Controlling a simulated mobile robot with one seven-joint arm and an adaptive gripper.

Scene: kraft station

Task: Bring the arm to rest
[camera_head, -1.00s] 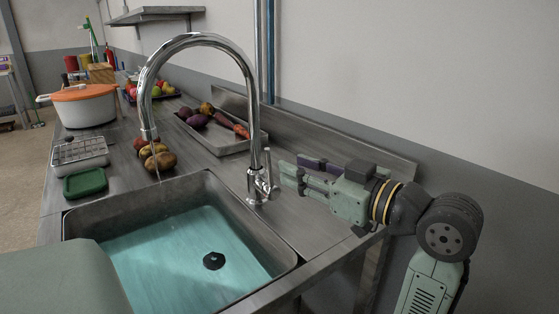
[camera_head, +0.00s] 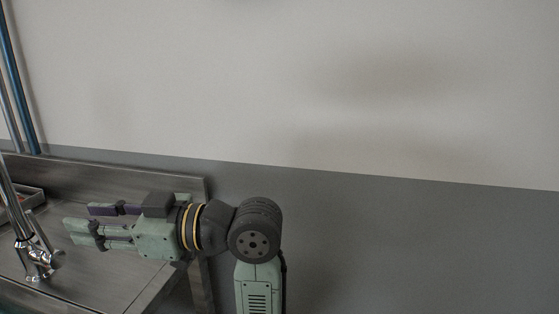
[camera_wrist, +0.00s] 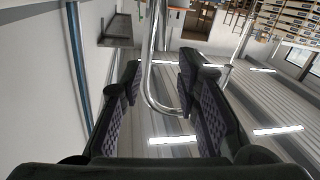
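My gripper (camera_head: 88,221) is at the left of the head view, above the right end of the steel counter. Its two fingers point left toward the faucet and are spread apart with nothing between them. In the wrist view my gripper (camera_wrist: 160,88) also shows its dark padded fingers apart and empty. The faucet pipe (camera_wrist: 153,85) shows beyond the fingertips; no contact is visible. My arm is bent, with its forearm upright in front of the grey lower wall.
The faucet base (camera_head: 38,257) stands on the steel counter (camera_head: 110,282) at the left edge. A tray (camera_head: 30,198) is partly cut off there. A raised backsplash (camera_head: 130,178) runs along the wall. Bare wall (camera_head: 400,100) fills the right. A wall shelf (camera_wrist: 117,30) shows in the wrist view.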

